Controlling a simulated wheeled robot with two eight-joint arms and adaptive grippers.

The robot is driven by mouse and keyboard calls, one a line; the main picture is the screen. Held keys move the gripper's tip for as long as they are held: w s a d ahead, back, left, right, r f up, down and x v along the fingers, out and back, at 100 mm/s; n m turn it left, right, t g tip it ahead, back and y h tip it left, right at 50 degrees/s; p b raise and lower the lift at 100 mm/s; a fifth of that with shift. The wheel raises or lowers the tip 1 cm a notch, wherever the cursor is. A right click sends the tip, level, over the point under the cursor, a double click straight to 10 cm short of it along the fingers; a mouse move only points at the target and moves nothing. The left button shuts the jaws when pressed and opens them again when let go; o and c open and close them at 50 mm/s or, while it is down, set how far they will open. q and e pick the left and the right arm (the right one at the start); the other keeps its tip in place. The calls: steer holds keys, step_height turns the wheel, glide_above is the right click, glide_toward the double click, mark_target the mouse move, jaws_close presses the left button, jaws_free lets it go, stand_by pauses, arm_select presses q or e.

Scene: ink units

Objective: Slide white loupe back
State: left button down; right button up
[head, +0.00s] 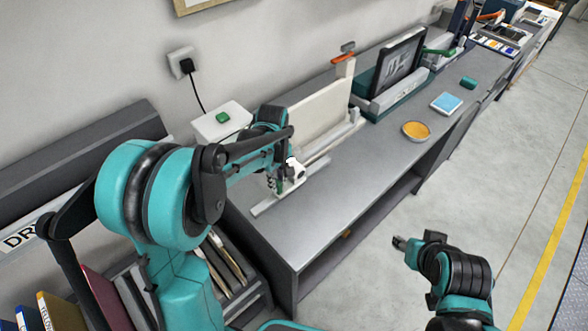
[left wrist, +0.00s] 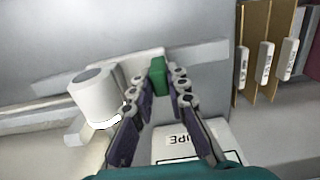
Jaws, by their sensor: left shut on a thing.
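The white loupe (left wrist: 95,92) is a short upright cylinder on a white carriage; it also shows in the head view (head: 296,170). The carriage sits on a pale rail (head: 262,208) lying along the grey bench. A green grip (left wrist: 158,73) stands on the carriage beside the cylinder. My left gripper (left wrist: 166,88) has its fingers on both sides of the green grip and is shut on it. In the head view my left gripper (head: 279,184) is partly hidden by its own arm. My right gripper (head: 399,243) is off the bench, above the floor; its jaw opening is unclear.
A white box with a green button (head: 222,117) stands at the bench's back. A cream panel (head: 318,112) rises behind the rail. Further right are an orange dish (head: 416,131) and a blue pad (head: 446,103). Folders (head: 225,258) stand left of the bench.

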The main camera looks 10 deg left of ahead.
arm_select(q)
steer(key=s+a, duration=0.1)
steer(key=s, duration=0.1)
steer(key=s+a, duration=0.1)
steer(key=s, duration=0.1)
steer(key=s+a, duration=0.2)
steer(key=shift+s+a, duration=0.1)
steer(key=shift+s, duration=0.05)
steer(key=shift+s+a, duration=0.1)
steer(key=shift+s, duration=0.1)
steer(key=c, duration=1.7)
jaws_free()
steer(key=shift+c, duration=0.2)
steer(key=shift+o, duration=1.3)
steer(key=shift+s+a, duration=0.1)
steer(key=shift+s, duration=0.05)
